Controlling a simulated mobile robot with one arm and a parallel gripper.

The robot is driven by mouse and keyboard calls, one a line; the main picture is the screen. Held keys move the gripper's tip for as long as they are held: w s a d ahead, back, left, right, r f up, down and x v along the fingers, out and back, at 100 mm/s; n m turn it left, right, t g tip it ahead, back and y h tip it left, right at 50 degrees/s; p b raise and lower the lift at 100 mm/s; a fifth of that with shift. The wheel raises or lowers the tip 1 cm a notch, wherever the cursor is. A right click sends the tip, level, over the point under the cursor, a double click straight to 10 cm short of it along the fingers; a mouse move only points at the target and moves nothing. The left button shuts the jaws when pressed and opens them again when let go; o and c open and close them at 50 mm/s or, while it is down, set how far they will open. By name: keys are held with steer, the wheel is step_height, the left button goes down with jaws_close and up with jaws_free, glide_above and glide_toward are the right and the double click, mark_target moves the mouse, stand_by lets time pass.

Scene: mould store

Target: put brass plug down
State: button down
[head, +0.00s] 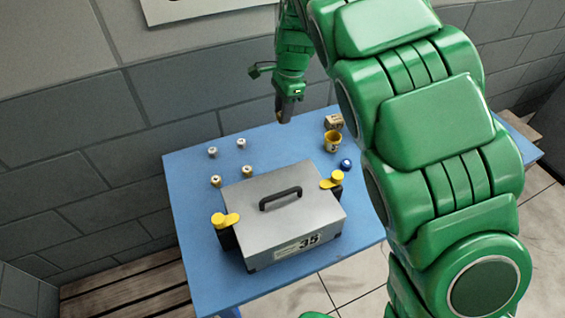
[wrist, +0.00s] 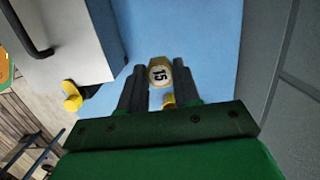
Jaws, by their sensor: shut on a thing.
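My gripper (wrist: 158,82) is shut on a brass plug (wrist: 158,64), a hexagonal piece with a white round face marked 15. A small yellow part (wrist: 168,100) shows between the fingers nearer the palm; I cannot tell whether it belongs to the plug. In the head view my gripper (head: 285,113) points down over the far edge of the blue table (head: 200,265). The plug is mostly hidden there by the dark fingers, and its height above the table is hard to tell.
A grey metal box (head: 245,205) marked 35, with a black handle and yellow-topped side fittings, fills the table's front. Several small pale-topped brass pieces (head: 241,143) stand behind it. A yellow cup (head: 333,141), a brown block (head: 334,121) and a blue round thing (head: 346,165) stand at right.

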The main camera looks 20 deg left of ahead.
step_height(320, 180, down, 18)
steer(key=shift+r, duration=0.1)
stand_by(0.9)
steer(key=c, duration=0.8)
jaws_free()
steer(key=r, duration=0.4)
steer(key=w+d+r, duration=0.1)
steer(key=r, duration=0.7)
steer(key=shift+w+d, duration=0.15)
